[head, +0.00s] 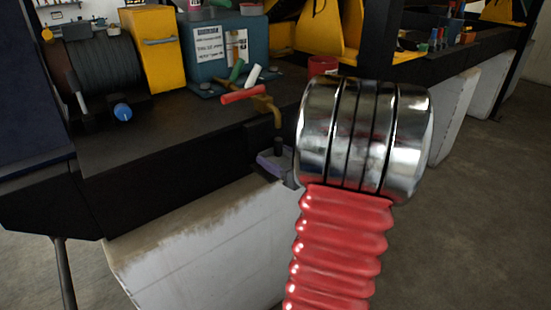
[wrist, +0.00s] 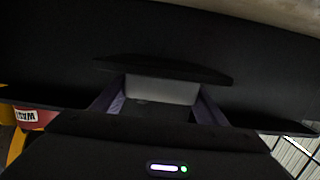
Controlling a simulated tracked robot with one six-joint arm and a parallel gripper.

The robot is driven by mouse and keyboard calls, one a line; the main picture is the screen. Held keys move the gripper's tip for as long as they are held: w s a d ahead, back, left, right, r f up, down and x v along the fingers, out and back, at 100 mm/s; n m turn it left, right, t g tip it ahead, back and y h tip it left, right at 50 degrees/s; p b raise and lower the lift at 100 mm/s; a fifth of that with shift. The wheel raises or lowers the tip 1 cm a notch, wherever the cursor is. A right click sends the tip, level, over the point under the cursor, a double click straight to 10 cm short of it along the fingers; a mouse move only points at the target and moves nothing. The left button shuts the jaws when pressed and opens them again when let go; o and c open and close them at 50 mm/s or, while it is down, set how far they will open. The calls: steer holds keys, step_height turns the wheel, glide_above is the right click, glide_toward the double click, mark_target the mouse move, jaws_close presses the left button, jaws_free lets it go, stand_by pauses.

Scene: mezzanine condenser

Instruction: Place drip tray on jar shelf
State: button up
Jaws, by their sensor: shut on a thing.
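In the wrist view my gripper (wrist: 162,100) has its two purple fingers on either side of a pale grey piece (wrist: 160,90), which I take to be part of the drip tray. A wide dark shape with a curved lip lies directly beyond it; I cannot tell whether it belongs to the tray or the bench. In the head view a purple part of my gripper (head: 272,165) shows by the bench's front edge. My chrome and red arm hides the rest and the held tray. I cannot make out the jar shelf.
The black bench (head: 120,155) carries a cable drum (head: 103,70), a yellow cabinet (head: 155,47), a blue box (head: 222,55) and coloured-handled valves (head: 250,95) close to my gripper. A red can (head: 322,66) stands behind. Open floor lies at right.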

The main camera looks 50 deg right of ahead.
steer(key=o, duration=1.2)
steer(key=shift+f, duration=0.1)
steer(key=shift+o, duration=0.2)
steer(key=v, duration=1.2)
